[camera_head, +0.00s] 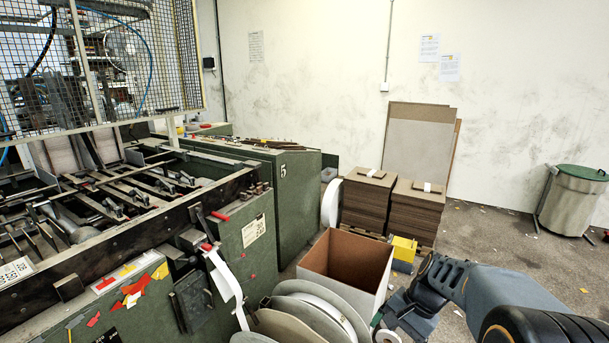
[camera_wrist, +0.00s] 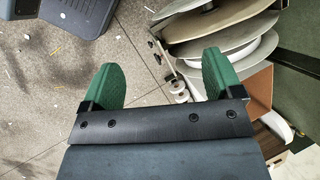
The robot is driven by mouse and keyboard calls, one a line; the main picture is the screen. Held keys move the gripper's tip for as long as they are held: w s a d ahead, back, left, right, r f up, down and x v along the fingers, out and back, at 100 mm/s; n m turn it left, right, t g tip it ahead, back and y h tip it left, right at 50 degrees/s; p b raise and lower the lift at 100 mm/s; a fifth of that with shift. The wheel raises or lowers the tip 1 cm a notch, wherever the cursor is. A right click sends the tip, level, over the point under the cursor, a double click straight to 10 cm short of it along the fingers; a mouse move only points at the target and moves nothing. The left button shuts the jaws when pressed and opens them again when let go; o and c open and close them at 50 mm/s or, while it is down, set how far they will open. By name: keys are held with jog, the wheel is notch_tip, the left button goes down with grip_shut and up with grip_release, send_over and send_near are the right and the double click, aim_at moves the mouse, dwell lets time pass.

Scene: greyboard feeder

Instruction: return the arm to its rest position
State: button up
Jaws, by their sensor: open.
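My gripper (camera_wrist: 161,76) shows in the wrist view as two green fingers set wide apart, with nothing between them but floor and a bit of the reel stand. In the head view my arm (camera_head: 455,283) reaches in from the lower right and bends down beside the open cardboard box (camera_head: 375,275). The fingertips are not clear in the head view; the arm's end is low, close to the reels.
Large reels (camera_head: 313,318) stand just left of my arm and show in the wrist view (camera_wrist: 228,28). Green machines (camera_head: 245,240) fill the left. Greyboard stacks (camera_head: 415,212) stand behind the box. A bin (camera_head: 572,205) is at far right. Floor between is mostly open.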

jog(key=s+a+r+n+t+h+p, duration=0.1)
jog(key=s+r+n+p, duration=0.3)
jog(key=r, duration=0.4)
jog(key=s+a+r+n+t+h+p, duration=0.2)
jog(key=s+r+n+t+h+p, duration=0.1)
jog(key=r, duration=0.4)
jog(key=shift+s+a+r+n+h+p, duration=0.15)
jog(key=shift+s+r+n+h+p, duration=0.25)
jog(key=shift+s+n+p, duration=0.6)
jog(key=shift+w, duration=0.1)
jog(key=shift+c, duration=0.3)
